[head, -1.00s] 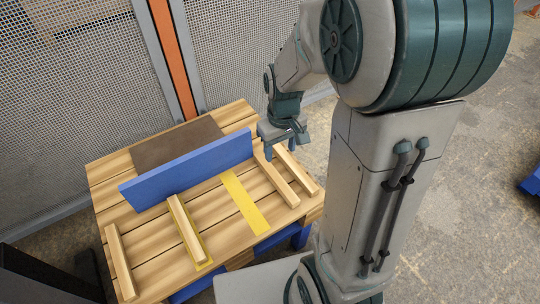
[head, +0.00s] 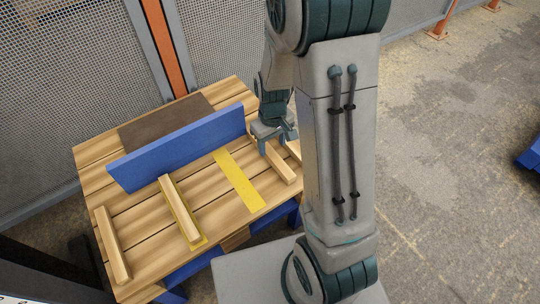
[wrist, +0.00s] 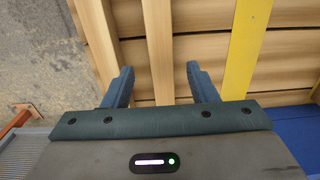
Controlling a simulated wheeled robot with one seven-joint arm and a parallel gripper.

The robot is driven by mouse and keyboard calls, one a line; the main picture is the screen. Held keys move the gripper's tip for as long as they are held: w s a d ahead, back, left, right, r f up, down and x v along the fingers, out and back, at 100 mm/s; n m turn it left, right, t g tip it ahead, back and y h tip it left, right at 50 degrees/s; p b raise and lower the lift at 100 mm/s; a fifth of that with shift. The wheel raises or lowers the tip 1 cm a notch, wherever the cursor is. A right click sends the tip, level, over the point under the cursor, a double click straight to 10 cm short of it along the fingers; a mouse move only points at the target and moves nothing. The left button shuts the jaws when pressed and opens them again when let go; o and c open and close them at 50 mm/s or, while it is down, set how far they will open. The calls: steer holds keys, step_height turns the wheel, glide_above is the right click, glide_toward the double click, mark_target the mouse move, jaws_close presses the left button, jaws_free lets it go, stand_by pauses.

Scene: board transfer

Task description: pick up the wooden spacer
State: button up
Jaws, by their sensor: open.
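Several wooden spacers, pale narrow bars, lie on the slatted wooden table. One spacer (head: 280,166) lies right of the bare yellow strip, below my gripper (head: 274,144). In the wrist view this spacer (wrist: 158,45) runs between the two fingers of my gripper (wrist: 160,70), which are apart with a gap on each side. The height of the fingertips over it is hard to tell. Another spacer (wrist: 97,40) lies beside it, left in the wrist view, and is mostly hidden behind my arm in the head view. A spacer (head: 180,210) lies along a yellow strip, and one (head: 113,245) lies at the left.
A blue board (head: 180,150) stands on edge across the table (head: 150,232), behind the spacers and close to my gripper. A dark brown patch (head: 165,118) lies behind it. The bare yellow strip (head: 239,180) is clear. A mesh fence (head: 70,60) stands behind the table.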

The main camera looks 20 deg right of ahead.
mark_target(271, 152)
step_height(271, 152, down, 4)
steer(key=shift+w+a+f+b, duration=0.15)
steer(key=shift+f+b, duration=0.1)
steer(key=shift+b, duration=0.75)
steer(key=shift+r, duration=0.1)
steer(key=c, duration=1.1)
